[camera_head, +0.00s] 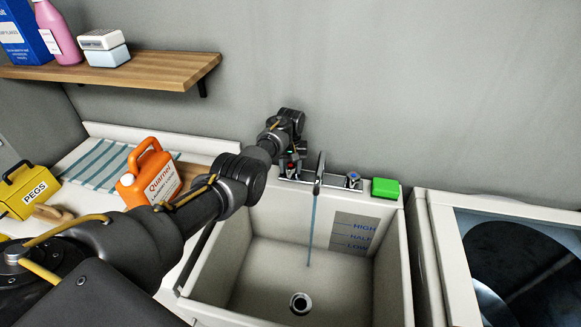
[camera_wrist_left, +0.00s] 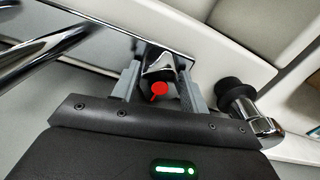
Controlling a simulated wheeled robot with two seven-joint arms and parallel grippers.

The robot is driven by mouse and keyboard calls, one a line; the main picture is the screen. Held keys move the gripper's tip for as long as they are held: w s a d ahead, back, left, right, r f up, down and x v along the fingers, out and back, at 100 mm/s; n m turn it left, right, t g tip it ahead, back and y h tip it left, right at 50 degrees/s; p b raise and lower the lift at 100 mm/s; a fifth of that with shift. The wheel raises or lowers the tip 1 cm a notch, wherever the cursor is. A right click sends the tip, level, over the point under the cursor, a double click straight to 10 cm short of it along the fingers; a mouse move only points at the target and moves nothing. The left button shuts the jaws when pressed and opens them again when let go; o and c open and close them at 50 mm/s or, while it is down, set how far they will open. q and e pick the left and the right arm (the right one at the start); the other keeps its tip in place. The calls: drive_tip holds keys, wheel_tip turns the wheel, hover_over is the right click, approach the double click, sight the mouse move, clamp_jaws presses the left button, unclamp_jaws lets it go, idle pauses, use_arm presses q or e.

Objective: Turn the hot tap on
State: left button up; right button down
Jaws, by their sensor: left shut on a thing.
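The hot tap (camera_head: 291,165), marked red, sits left of the spout (camera_head: 319,172) at the back rim of the sink (camera_head: 392,285). My left gripper (camera_head: 288,160) reaches it from the left arm and is shut on its handle. In the left wrist view the red-marked hot tap (camera_wrist_left: 159,89) lies between the two fingers of my left gripper (camera_wrist_left: 163,80). The arm and wrist partly hide the tap in the head view. A thin blue stream of water (camera_head: 312,232) runs from the spout into the sink. My right gripper is not in view.
The blue-marked cold tap (camera_head: 353,178) and a green block (camera_head: 385,188) are right of the spout. An orange Quarnel jug (camera_head: 148,180) and yellow pegs box (camera_head: 28,191) stand left, close to my arm. A wooden shelf (camera_head: 140,70) hangs above; a washer (camera_head: 440,235) is right.

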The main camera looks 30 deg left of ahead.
use_arm(q)
drive_tip(key=m, duration=1.1)
drive_tip(key=shift+m, duration=0.4)
idle(0.4)
drive_tip(key=o, duration=1)
